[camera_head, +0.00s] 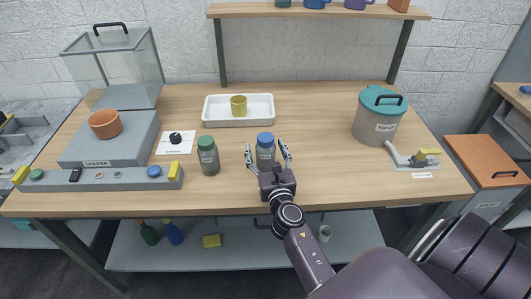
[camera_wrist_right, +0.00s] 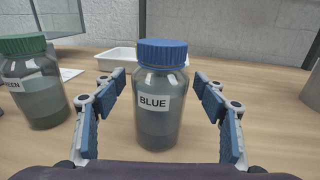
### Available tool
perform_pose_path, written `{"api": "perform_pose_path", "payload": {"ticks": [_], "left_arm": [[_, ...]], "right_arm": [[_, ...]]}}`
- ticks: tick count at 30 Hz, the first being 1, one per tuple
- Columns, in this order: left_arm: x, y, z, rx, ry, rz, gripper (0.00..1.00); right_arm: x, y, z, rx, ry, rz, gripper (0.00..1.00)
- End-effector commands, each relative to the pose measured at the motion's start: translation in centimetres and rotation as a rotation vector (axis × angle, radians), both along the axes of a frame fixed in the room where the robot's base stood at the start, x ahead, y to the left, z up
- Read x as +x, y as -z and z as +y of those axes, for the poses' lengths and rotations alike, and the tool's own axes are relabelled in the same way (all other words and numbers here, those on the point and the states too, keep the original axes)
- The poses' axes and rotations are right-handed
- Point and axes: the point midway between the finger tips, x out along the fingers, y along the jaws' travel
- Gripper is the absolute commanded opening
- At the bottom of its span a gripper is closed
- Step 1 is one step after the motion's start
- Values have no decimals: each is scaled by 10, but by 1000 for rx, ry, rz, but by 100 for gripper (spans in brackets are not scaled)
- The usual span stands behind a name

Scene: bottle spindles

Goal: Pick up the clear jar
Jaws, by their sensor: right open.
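A see-through jar with a blue lid (camera_head: 265,153) stands upright on the wooden table. In the right wrist view this blue-lidded jar (camera_wrist_right: 160,118) carries a label reading BLUE and holds dark contents. My right gripper (camera_head: 267,150) is open, with one finger on each side of that jar; gaps show between fingers and glass in the wrist view. A similar see-through jar with a green lid (camera_head: 208,158) stands to its left; it also shows at the left of the wrist view (camera_wrist_right: 36,92). My left gripper is not in view.
A white tray (camera_head: 212,117) holding a yellow-green cup (camera_head: 238,105) lies behind. A grey bin with a teal lid (camera_head: 378,118) stands right. A grey shaker (camera_head: 110,160) with a terracotta pot (camera_head: 105,124) stands left. A shelf (camera_head: 318,12) spans the back.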

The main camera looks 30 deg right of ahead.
Motion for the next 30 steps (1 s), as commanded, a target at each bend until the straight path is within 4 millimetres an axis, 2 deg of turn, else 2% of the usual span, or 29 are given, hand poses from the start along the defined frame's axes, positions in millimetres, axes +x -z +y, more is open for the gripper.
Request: {"api": "perform_pose_path", "payload": {"ticks": [5, 20, 30], "left_arm": [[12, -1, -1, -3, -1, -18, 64], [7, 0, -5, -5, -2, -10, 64], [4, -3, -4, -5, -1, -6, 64]], "right_arm": [[0, 0, 0, 0, 0, 0, 64], [0, 0, 0, 1, 0, 0, 9], [0, -5, 0, -2, 0, -4, 8]]}}
